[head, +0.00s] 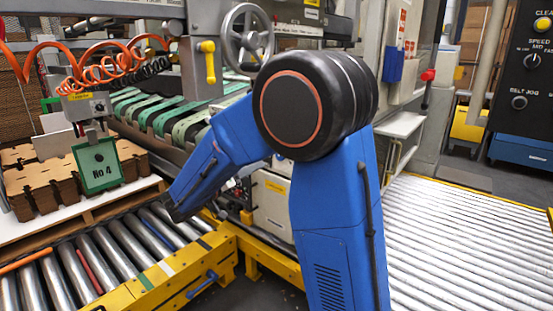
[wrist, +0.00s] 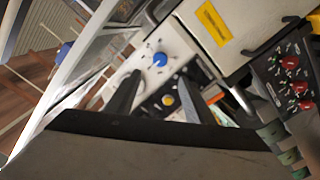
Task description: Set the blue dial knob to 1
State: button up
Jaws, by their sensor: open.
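The blue dial knob (wrist: 160,59) is on a pale panel with small dark marks around it, in the upper middle of the wrist view. My gripper (wrist: 159,79) is open, with its two dark fingers pointing toward that panel. The knob shows just beyond the gap between the fingertips, and nothing is held. The picture is too small to read the dial's numbers or tell the knob's setting. In the head view my blue arm reaches down toward the machine, and I cannot make out the knob or the fingers there.
A yellow button (wrist: 168,100) sits between the fingers on a dark strip. A dark panel with red knobs (wrist: 290,62) is at the right. A box with a yellow label (wrist: 213,23) stands beside the pale panel. Roller conveyors (head: 120,250) lie at left and right.

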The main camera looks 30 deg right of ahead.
jog(key=x, duration=1.3)
jog(key=shift+d, duration=0.25)
jog(key=c, duration=1)
